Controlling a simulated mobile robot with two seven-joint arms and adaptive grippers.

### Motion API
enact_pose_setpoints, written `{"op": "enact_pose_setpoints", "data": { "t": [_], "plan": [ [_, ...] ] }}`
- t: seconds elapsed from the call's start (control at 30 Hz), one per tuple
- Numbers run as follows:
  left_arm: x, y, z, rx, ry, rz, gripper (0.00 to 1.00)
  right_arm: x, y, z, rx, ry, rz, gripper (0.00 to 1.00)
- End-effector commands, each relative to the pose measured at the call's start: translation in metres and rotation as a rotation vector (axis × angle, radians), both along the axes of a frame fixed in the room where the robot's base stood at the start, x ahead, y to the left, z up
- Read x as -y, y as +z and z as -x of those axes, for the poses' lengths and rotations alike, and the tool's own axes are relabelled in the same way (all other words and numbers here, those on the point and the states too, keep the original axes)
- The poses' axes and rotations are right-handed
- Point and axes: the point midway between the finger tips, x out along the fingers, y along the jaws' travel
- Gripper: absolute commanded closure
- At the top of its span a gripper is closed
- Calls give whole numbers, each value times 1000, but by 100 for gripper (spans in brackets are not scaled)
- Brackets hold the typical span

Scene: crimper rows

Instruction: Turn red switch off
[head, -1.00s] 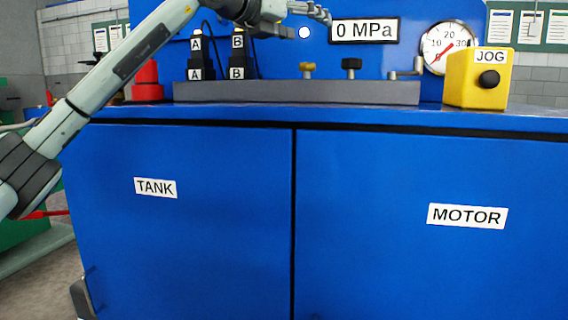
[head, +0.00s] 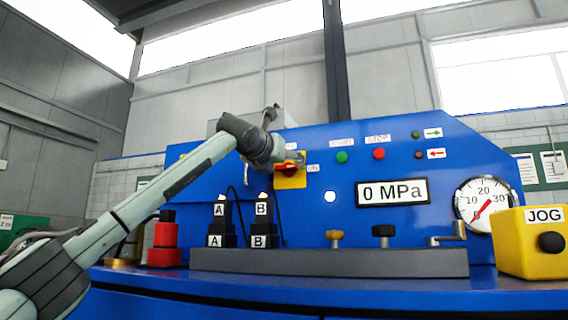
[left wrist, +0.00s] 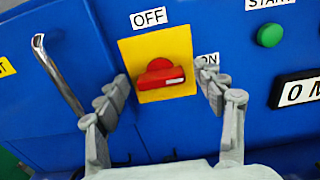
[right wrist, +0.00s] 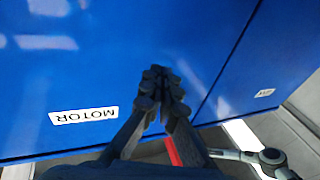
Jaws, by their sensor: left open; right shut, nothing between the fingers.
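The red switch (left wrist: 160,75) is a red rotary knob on a yellow plate (left wrist: 153,50) on the blue panel. Its handle lies roughly level, with its pale-marked end toward the ON label (left wrist: 208,61) at the right; the OFF label (left wrist: 149,18) is above. My left gripper (left wrist: 164,86) is open, its fingers to either side of the knob in the picture, with no visible contact. In the head view the left gripper (head: 288,160) partly covers the yellow plate (head: 291,180). My right gripper (right wrist: 161,78) is shut and empty in front of the blue cabinet doors.
A metal handle (left wrist: 58,75) stands left of the switch. Green START (head: 342,157) and red STOP (head: 379,154) buttons are to the right. The display (head: 393,192) reads 0 MPa.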

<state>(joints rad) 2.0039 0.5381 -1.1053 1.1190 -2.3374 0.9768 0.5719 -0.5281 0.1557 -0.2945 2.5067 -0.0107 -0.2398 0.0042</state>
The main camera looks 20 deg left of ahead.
Motion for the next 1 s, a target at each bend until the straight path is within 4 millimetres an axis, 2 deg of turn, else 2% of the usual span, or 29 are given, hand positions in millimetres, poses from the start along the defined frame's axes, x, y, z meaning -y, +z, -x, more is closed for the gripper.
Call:
{"op": "enact_pose_setpoints", "data": {
  "t": [0.33,0.73,0.93,1.0],
  "plan": [
    [0,-1,-3,0,0,-1,32,2,-5,-1,-20,-4,10,100],
    [0,0,-3,0,0,0,81,2,-4,-1,-19,-4,10,100],
    [0,-1,-3,0,-1,13,81,1,-2,0,-3,-2,4,100],
    [1,-2,-3,-1,-1,29,81,-4,7,3,40,9,-22,100]
  ]
}}
